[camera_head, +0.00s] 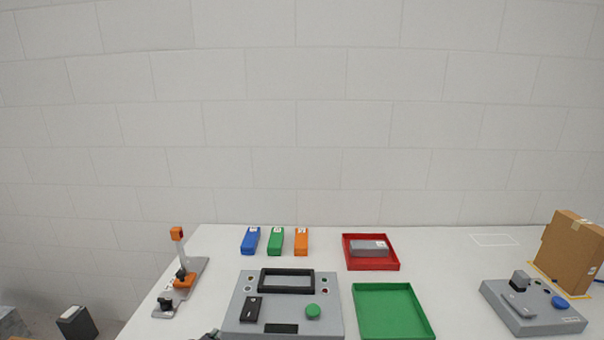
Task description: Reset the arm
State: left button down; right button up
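At the bottom edge of the head view, a small dark part (210,335) shows beside the grey control panel; it looks like the tip of my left gripper, but too little shows to tell its opening. My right gripper and both arms are out of view. The grey control panel (234,318) has a black-framed window, a black switch block and a green button (313,311). A grey block (368,247) lies in the red tray (391,267). The green tray (394,312) is empty.
Blue (250,240), green (275,240) and orange (301,241) blocks stand at the back. A grey clamp-like fixture (182,285) is at left. A grey device (532,308) with a blue button and a cardboard box (568,252) are at right. The white table (450,270) is clear between.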

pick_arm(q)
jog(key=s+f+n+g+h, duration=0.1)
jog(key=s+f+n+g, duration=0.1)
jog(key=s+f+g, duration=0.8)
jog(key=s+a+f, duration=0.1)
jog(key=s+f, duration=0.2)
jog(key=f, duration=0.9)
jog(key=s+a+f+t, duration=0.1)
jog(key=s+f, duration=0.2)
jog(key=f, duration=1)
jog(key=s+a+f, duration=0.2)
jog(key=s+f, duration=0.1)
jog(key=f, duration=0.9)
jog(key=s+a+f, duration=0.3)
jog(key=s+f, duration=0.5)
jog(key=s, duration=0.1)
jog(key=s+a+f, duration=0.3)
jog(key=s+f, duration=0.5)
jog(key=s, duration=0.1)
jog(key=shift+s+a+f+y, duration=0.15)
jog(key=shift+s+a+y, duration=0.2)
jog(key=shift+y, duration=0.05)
